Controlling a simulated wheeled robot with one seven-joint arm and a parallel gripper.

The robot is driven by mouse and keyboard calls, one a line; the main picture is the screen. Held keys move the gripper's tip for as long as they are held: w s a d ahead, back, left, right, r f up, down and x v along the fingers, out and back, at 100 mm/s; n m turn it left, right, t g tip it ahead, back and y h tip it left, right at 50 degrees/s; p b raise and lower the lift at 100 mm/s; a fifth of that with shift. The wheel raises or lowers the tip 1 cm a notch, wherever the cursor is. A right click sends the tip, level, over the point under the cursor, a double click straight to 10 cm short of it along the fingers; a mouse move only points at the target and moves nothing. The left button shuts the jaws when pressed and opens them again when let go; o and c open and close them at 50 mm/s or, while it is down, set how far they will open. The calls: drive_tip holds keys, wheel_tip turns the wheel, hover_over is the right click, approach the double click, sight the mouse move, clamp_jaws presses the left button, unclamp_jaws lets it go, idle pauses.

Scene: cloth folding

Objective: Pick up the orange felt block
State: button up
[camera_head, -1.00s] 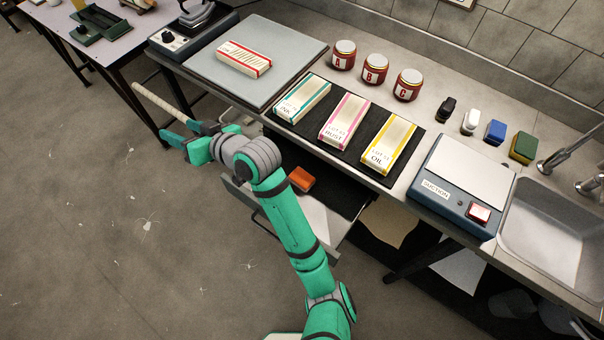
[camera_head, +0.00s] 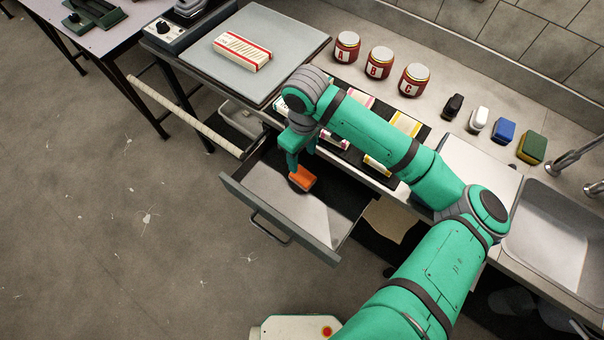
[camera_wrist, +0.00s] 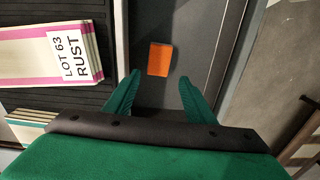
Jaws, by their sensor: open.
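My gripper (camera_head: 301,166) points down into the drawer above the block. In the wrist view my gripper (camera_wrist: 160,82) is open, with both green fingers apart and nothing between them. The fingers partly cover the block's upper edge in the head view. I cannot tell the exact height gap.
The counter edge and black mat (camera_head: 440,133) with several folded cloth packs, one the LOT 63 RUST pack (camera_wrist: 78,58), lie beside the gripper. A pale roller bar (camera_head: 183,113) extends left of the drawer. The drawer's front wall and handle (camera_head: 268,228) face the open floor.

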hover_over(303, 176)
drive_tip(key=f, duration=0.5)
drive_tip(key=shift+d, duration=0.4)
drive_tip(key=shift+w+a+f, duration=0.1)
drive_tip(key=shift+f, duration=0.35)
drive_tip(key=shift+a+f, duration=0.2)
drive_tip(key=shift+f, duration=1.05)
drive_tip(key=shift+a+f, duration=0.15)
drive_tip(key=shift+f, duration=1.1)
drive_tip(key=c, duration=0.8)
